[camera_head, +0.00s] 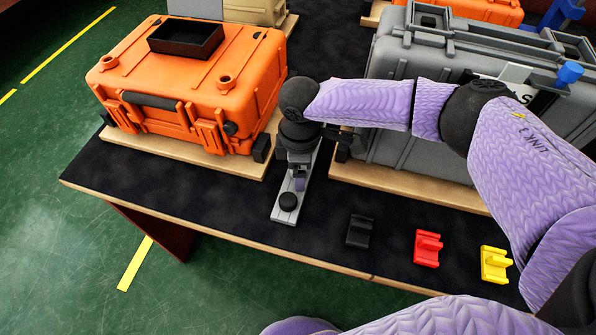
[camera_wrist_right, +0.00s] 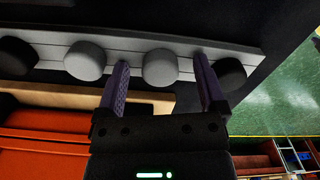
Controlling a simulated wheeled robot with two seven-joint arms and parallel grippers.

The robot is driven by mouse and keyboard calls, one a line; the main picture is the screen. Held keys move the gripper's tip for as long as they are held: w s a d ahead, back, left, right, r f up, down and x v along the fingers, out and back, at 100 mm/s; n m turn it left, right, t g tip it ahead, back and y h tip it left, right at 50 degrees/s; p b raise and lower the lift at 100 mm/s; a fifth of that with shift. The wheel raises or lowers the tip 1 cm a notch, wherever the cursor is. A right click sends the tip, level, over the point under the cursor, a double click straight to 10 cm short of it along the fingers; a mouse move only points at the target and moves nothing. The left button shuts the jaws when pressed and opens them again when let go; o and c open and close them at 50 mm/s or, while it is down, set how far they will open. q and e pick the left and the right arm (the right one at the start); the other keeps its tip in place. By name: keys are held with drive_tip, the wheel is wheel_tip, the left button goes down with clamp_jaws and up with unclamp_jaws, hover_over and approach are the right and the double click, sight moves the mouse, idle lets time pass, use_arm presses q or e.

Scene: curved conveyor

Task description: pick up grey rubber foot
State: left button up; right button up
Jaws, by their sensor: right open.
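A grey rubber foot (camera_wrist_right: 160,67) sits on a light grey strip (camera_wrist_right: 200,50) in the right wrist view. A second grey foot (camera_wrist_right: 84,60) sits to its left. Black feet are at the strip's left (camera_wrist_right: 15,54) and right (camera_wrist_right: 230,74). My right gripper (camera_wrist_right: 161,80) is open and empty, one finger on either side of the right-hand grey foot; contact cannot be told. In the head view the right gripper (camera_head: 298,172) points down over the strip (camera_head: 278,213), hiding the grey feet there. A black foot (camera_head: 288,201) shows at the strip's near end. My left gripper is not seen.
An orange case (camera_head: 185,75) stands left of the strip and a grey case (camera_head: 400,130) right of it, both on wooden boards. Black (camera_head: 360,230), red (camera_head: 427,248) and yellow (camera_head: 495,264) holders stand along the table's front. The table's front left is clear.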

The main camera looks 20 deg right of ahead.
drive_tip(key=shift+r, duration=0.1)
drive_tip(key=c, duration=0.6)
clamp_jaws()
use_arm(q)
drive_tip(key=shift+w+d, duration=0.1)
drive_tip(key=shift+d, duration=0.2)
use_arm(e)
drive_tip(key=shift+r, duration=0.15)
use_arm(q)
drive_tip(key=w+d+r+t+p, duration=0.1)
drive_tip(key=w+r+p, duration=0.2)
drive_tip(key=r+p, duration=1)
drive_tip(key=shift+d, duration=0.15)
use_arm(e)
wheel_tip(320, 180, up, 21)
